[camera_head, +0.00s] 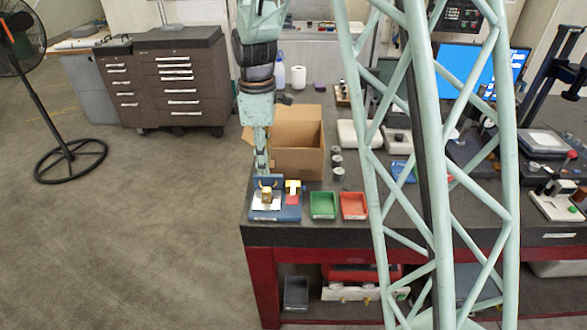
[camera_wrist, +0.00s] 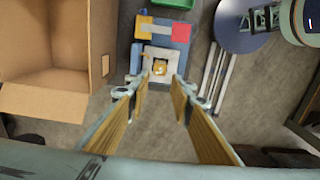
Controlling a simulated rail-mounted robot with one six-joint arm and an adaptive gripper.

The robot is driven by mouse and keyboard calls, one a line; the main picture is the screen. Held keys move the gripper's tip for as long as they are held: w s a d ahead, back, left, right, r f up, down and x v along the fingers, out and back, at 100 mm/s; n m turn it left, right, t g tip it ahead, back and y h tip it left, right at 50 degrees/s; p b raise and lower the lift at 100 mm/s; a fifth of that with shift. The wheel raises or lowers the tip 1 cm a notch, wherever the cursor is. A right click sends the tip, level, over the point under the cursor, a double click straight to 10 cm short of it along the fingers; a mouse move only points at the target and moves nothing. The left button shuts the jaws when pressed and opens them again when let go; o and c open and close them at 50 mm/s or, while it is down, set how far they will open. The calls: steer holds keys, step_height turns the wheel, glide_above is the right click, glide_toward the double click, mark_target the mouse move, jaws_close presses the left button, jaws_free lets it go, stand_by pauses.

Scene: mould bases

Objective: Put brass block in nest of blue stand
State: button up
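The blue stand (camera_head: 290,213) is at the front left corner of the bench; it also shows in the wrist view (camera_wrist: 180,52). A brass-coloured block (camera_head: 267,197) is at the stand's pale plate (camera_head: 259,205). In the wrist view the brass block (camera_wrist: 160,67) appears within the pale square; I cannot tell whether it is seated in a nest. My gripper (camera_wrist: 164,78) is open, fingers pointing down toward the stand. The block shows between and beyond the fingertips, with gaps on both sides. In the head view my gripper (camera_head: 262,167) is just above the block.
A red square (camera_wrist: 180,32) and a yellow piece (camera_wrist: 145,26) are at the stand's other end. An open cardboard box (camera_head: 298,163) stands close behind. A green tray (camera_head: 323,206) and a red tray (camera_head: 353,206) lie to the right. The bench edge is close in front.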

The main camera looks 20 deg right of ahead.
steer(key=shift+r, duration=0.1)
steer(key=s+r+m+t, duration=0.2)
steer(key=s+r+m, duration=0.4)
steer(key=s+r, duration=1.2)
steer(key=s+r+m+t, duration=0.1)
steer(key=s+r+m, duration=0.2)
steer(key=s, duration=0.8)
steer(key=s+r+m, duration=0.3)
steer(key=s+m, duration=0.1)
steer(key=s, duration=0.7)
steer(key=shift+s+r+t, duration=0.15)
steer(key=shift+t, duration=0.25)
steer(key=shift+d, duration=0.15)
